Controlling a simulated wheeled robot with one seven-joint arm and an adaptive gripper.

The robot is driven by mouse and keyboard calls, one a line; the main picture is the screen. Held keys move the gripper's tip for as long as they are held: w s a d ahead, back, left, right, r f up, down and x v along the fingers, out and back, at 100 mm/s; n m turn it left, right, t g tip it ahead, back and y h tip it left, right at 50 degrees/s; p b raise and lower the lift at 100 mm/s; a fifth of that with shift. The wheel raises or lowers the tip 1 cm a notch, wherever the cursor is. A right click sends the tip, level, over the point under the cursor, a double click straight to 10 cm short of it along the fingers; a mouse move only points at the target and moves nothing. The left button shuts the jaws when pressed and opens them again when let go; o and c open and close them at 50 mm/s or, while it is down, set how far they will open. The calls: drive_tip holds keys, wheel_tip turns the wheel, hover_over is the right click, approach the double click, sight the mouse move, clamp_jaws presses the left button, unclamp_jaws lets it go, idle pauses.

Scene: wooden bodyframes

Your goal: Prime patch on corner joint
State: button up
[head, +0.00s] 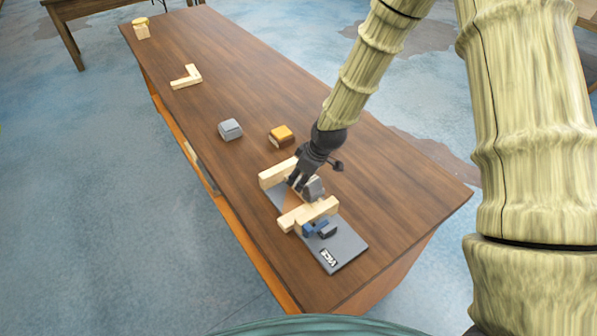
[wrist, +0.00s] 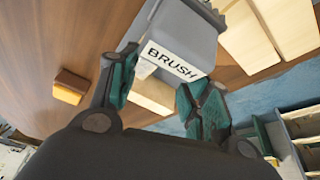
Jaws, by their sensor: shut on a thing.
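My gripper (head: 299,183) is over the grey board (head: 346,250) and is shut on a grey block-like tool. In the wrist view the tool (wrist: 185,28) carries a white label reading "BRUSH" and sits between my green-padded fingers (wrist: 163,88). In the head view the grey tool (head: 315,188) shows beside the fingers. Pale wooden pieces lie on the board: one behind my gripper (head: 276,174) and a joined pair in front of it (head: 310,213). The corner joint's patch cannot be made out; my gripper and the tool hide part of the wood.
A blue clamp-like piece (head: 315,229) sits against the front wood. Behind, on the brown table (head: 215,55), stand a grey block (head: 230,129) and an orange-topped block (head: 281,135). An L-shaped wooden piece (head: 186,77) and a yellow-topped piece (head: 141,28) lie farther back. The table's right side is clear.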

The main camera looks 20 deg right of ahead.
drive_tip(key=shift+r, duration=0.1)
drive_tip(key=shift+r+p, duration=2.05)
drive_tip(key=shift+r, duration=0.9)
drive_tip(key=shift+r, duration=0.1)
wheel_tip(320, 180, up, 3)
drive_tip(key=shift+f+p, duration=0.1)
drive_tip(key=shift+p, duration=0.95)
